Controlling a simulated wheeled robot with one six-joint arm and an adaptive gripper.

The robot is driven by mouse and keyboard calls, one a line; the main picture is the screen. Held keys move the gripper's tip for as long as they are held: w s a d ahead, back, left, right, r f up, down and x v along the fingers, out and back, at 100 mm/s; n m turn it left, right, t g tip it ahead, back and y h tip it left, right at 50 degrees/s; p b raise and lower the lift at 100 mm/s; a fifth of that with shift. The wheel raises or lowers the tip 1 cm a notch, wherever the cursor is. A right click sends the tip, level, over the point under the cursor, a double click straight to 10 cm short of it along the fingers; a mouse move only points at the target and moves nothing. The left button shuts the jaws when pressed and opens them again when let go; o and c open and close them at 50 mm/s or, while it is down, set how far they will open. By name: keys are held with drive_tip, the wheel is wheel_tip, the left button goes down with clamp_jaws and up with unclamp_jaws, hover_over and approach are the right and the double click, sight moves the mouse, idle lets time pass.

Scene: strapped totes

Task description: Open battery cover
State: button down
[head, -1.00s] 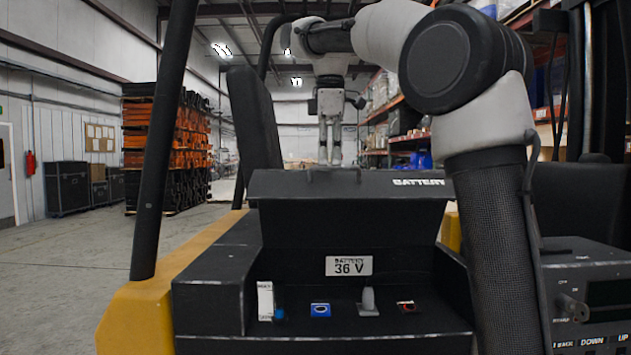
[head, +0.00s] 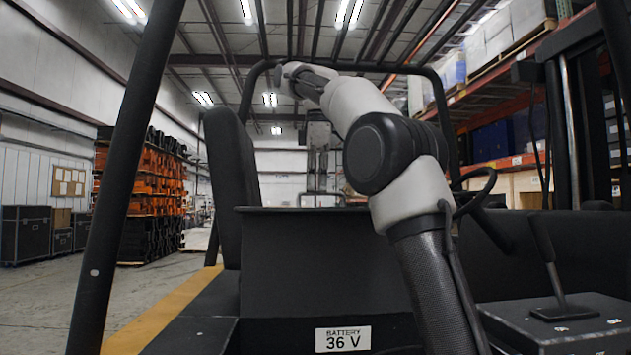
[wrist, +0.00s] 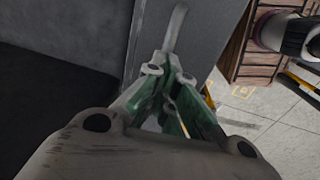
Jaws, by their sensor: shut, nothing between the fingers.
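The battery cover (head: 320,255) stands raised as a dark panel in the head view, its flat face towards the camera and its top edge level. My gripper (head: 318,182) hangs pointing down just beyond that top edge, its tips partly lost against the background. In the wrist view my gripper (wrist: 172,72) has its green-padded fingers shut and empty. A pale curved handle (wrist: 177,28) lies just past the fingertips, beside a grey panel (wrist: 213,40). Whether the fingertips touch the handle is not clear.
The 36 V label (head: 343,339) is on the battery bay below the cover. A black seat back (head: 232,185) stands at the left of the cover, and a lever console (head: 560,315) at the right. Dark frame posts (head: 125,180) flank the view. The warehouse floor is open at far left.

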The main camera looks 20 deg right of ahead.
sight(317, 194)
drive_tip(key=shift+w+f+g, duration=0.25)
drive_tip(key=shift+f, duration=0.45)
drive_tip(key=shift+w+f+g, duration=0.25)
drive_tip(key=shift+f, duration=0.45)
drive_tip(key=c, duration=1.7)
unclamp_jaws()
drive_tip(key=shift+o, duration=0.9)
drive_tip(key=shift+w+d+f, duration=0.35)
drive_tip(key=shift+w+d, duration=0.15)
drive_tip(key=shift+s+r, duration=0.2)
drive_tip(key=shift+s, duration=0.05)
drive_tip(key=shift+a, duration=0.1)
